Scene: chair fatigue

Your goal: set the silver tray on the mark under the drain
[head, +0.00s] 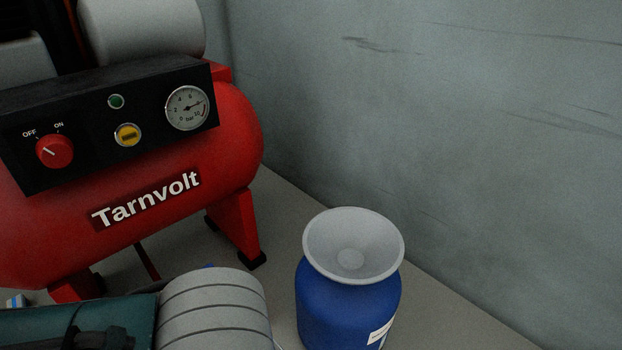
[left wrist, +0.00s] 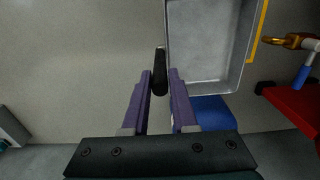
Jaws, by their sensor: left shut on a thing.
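The silver tray (left wrist: 208,45) is a shallow metal pan in the upper part of the left wrist view, cut off by the top edge. My left gripper (left wrist: 160,78) is shut on its black handle (left wrist: 160,70), with a purple finger on each side. Part of a yellow line (left wrist: 259,32), likely the mark, runs beside the tray's right edge. The brass drain valve (left wrist: 290,41) with a blue lever (left wrist: 302,77) is right of the tray. I cannot tell whether the tray touches the floor. The tray is not visible in the head view, and neither is my right gripper.
The red Tarnvolt compressor (head: 150,205) stands at left; its red body (left wrist: 300,105) shows right in the wrist view. A blue container with a grey funnel top (head: 345,295) stands by the wall (head: 430,110). A blue surface (left wrist: 212,110) lies below the tray. Floor left of the tray is clear.

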